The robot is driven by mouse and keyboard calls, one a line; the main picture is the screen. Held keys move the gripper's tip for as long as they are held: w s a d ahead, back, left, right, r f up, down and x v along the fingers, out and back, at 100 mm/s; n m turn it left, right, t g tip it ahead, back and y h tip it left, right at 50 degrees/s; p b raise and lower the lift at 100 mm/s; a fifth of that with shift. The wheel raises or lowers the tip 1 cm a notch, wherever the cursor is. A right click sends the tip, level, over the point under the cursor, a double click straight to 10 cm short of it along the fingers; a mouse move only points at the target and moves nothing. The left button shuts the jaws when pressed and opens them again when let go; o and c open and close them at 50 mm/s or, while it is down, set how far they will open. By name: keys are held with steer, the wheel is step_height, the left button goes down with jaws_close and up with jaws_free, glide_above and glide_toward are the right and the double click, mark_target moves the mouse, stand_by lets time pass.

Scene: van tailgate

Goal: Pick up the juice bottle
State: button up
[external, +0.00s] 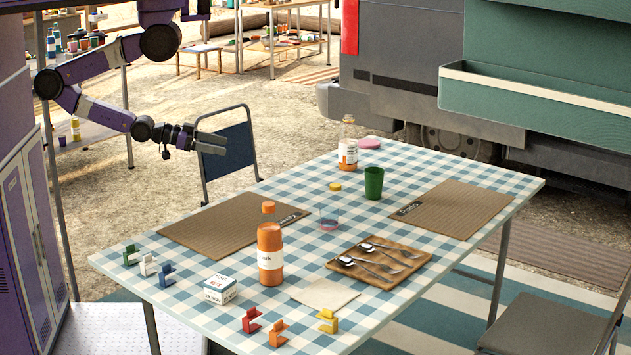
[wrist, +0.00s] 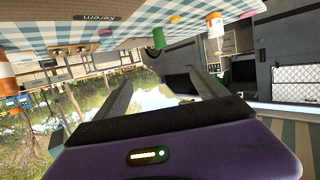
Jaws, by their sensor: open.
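An orange juice bottle (external: 270,252) with an orange cap and white label stands upright near the front of the checkered table (external: 220,260). An orange and white bottle cut off at the left edge of the wrist view (wrist: 8,75) appears to be it. A second, clear-topped bottle (external: 347,152) with orange lower contents and a white label stands at the back; it also shows in the wrist view (wrist: 214,25). My gripper (external: 222,144) is open and empty, in the air left of the table, well apart from both bottles. Its two fingers show in the wrist view (wrist: 163,88).
A green cup (external: 373,183), a clear tumbler (external: 328,219) and a cutlery board (external: 378,262) stand right of the front bottle. A white box (external: 220,289) and colored clips (external: 250,320) lie near the front edge. A folding chair (external: 228,150) stands behind the table, by my gripper.

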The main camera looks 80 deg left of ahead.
mark_target(340, 141)
steer(key=shift+f, duration=0.1)
